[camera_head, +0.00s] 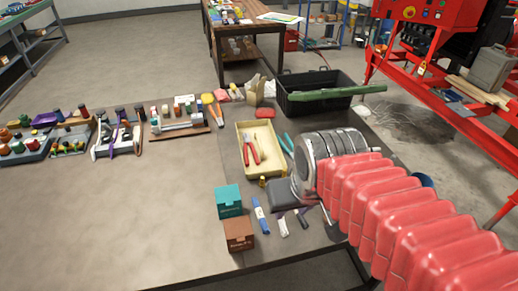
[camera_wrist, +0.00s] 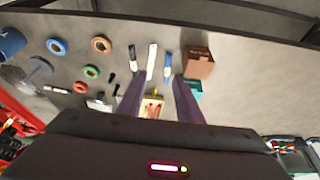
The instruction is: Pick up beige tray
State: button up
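The beige tray (camera_head: 272,150) lies on the workbench in the middle of the head view, with red-handled pliers (camera_head: 251,150) inside. In the wrist view the tray (camera_wrist: 152,99) shows small between my two fingers, partly hidden by my gripper body. My gripper (camera_wrist: 157,88) is open, its two dark fingers well apart with nothing held between them. In the head view, my red arm sleeve and grey wrist stand right of the tray; my fingers are hard to make out there.
A black crate (camera_head: 315,104) with a green bar across it stands behind the tray. A teal box (camera_head: 228,201) and a brown box (camera_head: 239,234) stand in front. Several small tools lie close by. The bench left of the boxes is clear.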

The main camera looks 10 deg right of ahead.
jog(key=w+d+f+m+y, duration=0.1)
jog(key=w+d+f, duration=0.15)
jog(key=w, duration=0.85)
jog(key=w+d+f+g, duration=0.15)
jog(key=w+f, duration=0.25)
jog(key=w, duration=0.6)
jog(key=w+d+f+m+y, duration=0.1)
jog(key=w+d+f, duration=0.15)
jog(key=w, duration=0.85)
jog(key=w+r+n+t, duration=0.1)
jog(key=w+r+t, duration=0.1)
jog(key=w, duration=0.7)
jog(key=shift+d+r, duration=0.2)
jog(key=shift+r, duration=0.35)
send_over(259, 145)
jog(key=d, duration=0.2)
notch_tip(259, 145, down, 8)
jog(key=shift+w+a+r, duration=0.1)
jog(key=shift+w+a, duration=0.1)
jog(key=shift+a, duration=0.05)
